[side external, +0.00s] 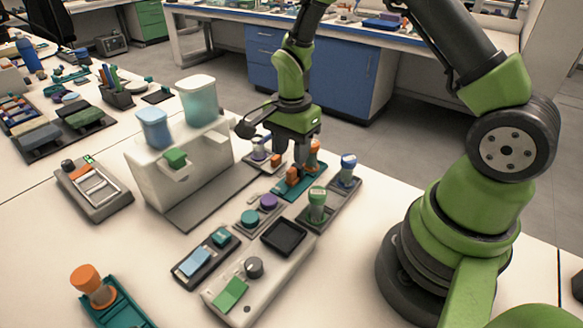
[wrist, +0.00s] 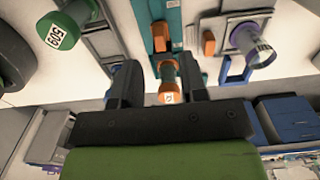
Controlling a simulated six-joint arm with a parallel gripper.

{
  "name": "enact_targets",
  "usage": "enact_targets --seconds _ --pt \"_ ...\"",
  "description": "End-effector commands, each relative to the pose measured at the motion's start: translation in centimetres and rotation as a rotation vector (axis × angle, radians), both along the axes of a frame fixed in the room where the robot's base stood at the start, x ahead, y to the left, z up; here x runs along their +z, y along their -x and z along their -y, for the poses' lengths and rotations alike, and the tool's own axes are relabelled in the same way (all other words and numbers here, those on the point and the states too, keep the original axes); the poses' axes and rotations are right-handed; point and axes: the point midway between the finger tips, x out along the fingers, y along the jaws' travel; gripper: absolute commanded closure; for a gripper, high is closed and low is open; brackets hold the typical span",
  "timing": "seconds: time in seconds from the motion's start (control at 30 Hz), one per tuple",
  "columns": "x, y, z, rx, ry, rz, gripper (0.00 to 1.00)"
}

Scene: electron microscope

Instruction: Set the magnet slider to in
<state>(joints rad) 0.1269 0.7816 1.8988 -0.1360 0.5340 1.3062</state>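No label marks the magnet slider, so I cannot tell for sure which part it is. A teal strip (side external: 290,190) with an orange block (side external: 293,176) and an upright orange piece (side external: 313,158) lies below my gripper (side external: 290,155). In the wrist view, the teal strip (wrist: 175,18) runs away between the fingers. An orange cylinder with a pale marked end (wrist: 168,86) shows between the fingers of my gripper (wrist: 162,70). The fingers are apart, with gaps visible on both sides of the cylinder. Contact is not visible.
A green cylinder (side external: 317,203) and a blue-topped one (side external: 347,168) stand close to the strip. A grey block with containers (side external: 185,165) stands left. A knob panel (side external: 262,275) lies in front.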

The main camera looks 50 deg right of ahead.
Motion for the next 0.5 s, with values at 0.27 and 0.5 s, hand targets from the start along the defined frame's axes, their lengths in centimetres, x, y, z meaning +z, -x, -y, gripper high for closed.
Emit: enact_targets --seconds 0.27,0.5 --pt "-4.4 0.0 0.0 -0.001 -0.001 -0.002 0.61" --pt "-5.3 0.0 0.0 -0.002 -0.001 0.001 0.61"
